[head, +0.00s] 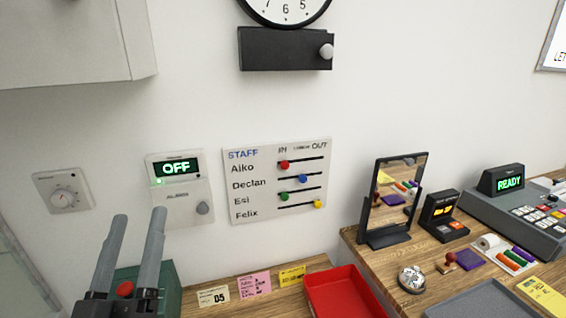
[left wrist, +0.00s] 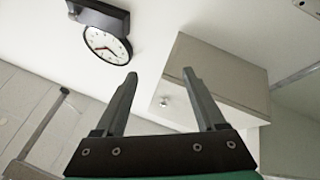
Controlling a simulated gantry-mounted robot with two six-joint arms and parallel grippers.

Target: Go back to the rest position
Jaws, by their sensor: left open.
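My left gripper (head: 139,213) is at the lower left of the head view, its two grey fingers pointing up and standing apart. It holds nothing. It is in front of the white wall, below the alarm panel reading OFF (head: 175,168). My right gripper is in neither view.
A staff board (head: 270,208) with coloured sliders and a dial (head: 63,199) are on the wall. A wall cabinet (head: 70,45) hangs upper left. A red tray (head: 345,292), a mirror (head: 385,238) and a READY machine (head: 520,210) stand to the right.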

